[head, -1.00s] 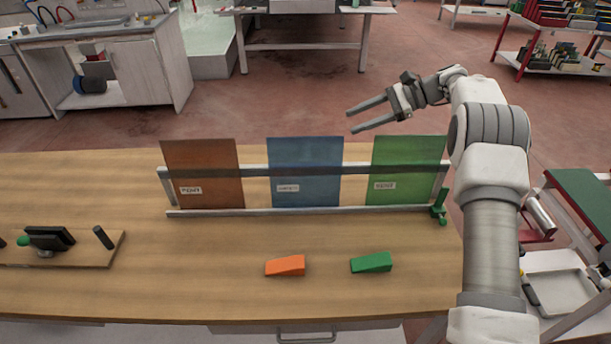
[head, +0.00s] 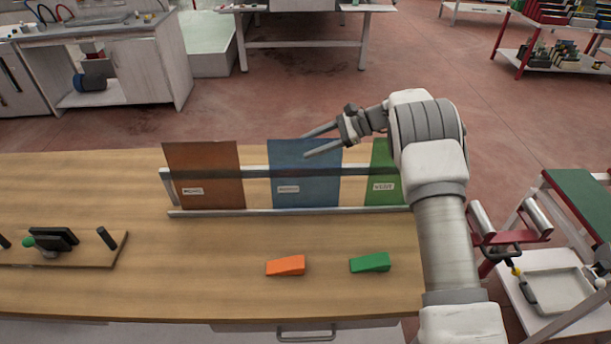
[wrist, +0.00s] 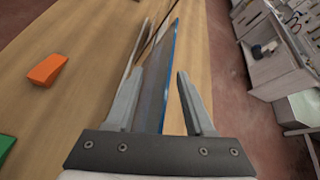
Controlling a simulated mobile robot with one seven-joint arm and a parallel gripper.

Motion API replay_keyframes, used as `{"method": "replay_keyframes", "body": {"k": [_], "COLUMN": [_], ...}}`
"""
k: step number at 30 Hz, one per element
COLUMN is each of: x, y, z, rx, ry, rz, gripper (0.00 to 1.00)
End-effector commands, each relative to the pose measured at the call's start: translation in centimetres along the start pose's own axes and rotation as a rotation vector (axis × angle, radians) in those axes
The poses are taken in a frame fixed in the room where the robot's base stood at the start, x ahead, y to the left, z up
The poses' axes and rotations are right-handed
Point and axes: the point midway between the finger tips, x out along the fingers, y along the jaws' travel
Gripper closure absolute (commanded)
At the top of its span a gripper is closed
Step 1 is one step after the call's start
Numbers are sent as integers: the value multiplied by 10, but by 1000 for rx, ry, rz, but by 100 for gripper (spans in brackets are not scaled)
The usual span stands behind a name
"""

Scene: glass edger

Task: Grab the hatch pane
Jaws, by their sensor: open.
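Three upright panes lean in a rack: a brown pane (head: 203,170), a blue pane (head: 305,182) in the middle and a green pane (head: 382,160), partly hidden by my arm. Each bears a white label; the green one seems to read VENT, while the others are too small to read surely, so I cannot confirm which says hatch. My gripper (head: 305,146) is open at the blue pane's top edge. In the wrist view, the blue-edged pane (wrist: 157,80) stands between the open fingers (wrist: 162,75), and I see no clear grip on it.
The rack's metal rail (head: 255,172) runs across the panes. An orange wedge (head: 285,266) and a green wedge (head: 370,262) lie in front on the wooden bench (head: 200,285). A board with a black clamp-like fixture (head: 52,240) is at left. A cart (head: 560,285) stands at right.

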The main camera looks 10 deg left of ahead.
Motion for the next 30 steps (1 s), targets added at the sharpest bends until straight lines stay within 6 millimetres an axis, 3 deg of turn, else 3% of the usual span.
{"method": "replay_keyframes", "body": {"k": [5,15,30], "x": [0,0,0], "y": [0,0,-1], "z": [0,0,0], "rx": [0,0,-2], "ry": [0,0,1], "rz": [-1,-1,-4], "gripper": [46,100,100]}}
